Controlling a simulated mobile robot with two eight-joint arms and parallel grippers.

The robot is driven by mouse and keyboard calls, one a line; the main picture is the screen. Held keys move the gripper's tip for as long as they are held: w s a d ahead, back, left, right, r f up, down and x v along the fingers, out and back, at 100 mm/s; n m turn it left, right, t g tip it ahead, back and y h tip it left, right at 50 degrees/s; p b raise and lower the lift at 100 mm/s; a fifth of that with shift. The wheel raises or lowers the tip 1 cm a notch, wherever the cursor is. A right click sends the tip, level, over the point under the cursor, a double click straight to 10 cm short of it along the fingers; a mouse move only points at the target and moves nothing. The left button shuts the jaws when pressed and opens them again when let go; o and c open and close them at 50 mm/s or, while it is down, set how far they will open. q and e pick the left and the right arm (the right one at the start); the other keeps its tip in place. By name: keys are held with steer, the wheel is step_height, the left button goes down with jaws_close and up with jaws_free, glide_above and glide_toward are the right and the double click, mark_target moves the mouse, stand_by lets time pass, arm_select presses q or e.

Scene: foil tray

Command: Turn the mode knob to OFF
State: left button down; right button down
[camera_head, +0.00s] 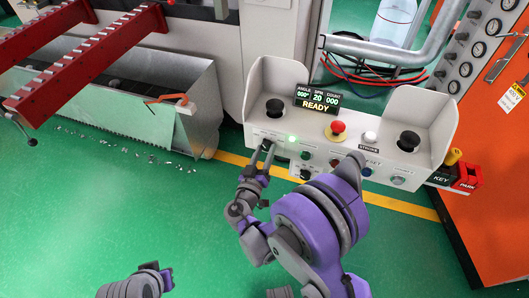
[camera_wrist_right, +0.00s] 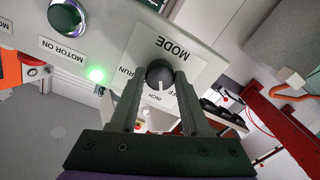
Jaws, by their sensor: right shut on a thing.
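The mode knob (camera_wrist_right: 160,73) is round and black with a white pointer mark, on a white plate lettered MODE, RUN, INCH and partly hidden OFF. In the wrist view its mark points down the picture, toward INCH. My right gripper (camera_wrist_right: 160,82) is shut on the knob, one finger on each side. In the head view, my right gripper (camera_head: 266,146) is at the left front of the grey control box (camera_head: 325,130), and its fingers largely hide the knob. A purple part of my left arm shows at the bottom left; no left fingers can be made out.
A lit green lamp (camera_head: 292,138) and a green button (camera_wrist_right: 67,16) are beside the knob. A red mushroom button (camera_head: 337,128) and two black knobs in side recesses are on the box. An orange cabinet (camera_head: 497,190) stands right, a metal bin (camera_head: 190,105) left.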

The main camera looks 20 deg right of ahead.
steer(key=n+b, duration=0.1)
steer(key=n, duration=0.4)
stand_by(0.6)
steer(key=shift+c, duration=1.8)
jaws_free()
steer(key=v, duration=1)
steer(key=shift+s+a, duration=0.3)
steer(key=shift+r, duration=0.1)
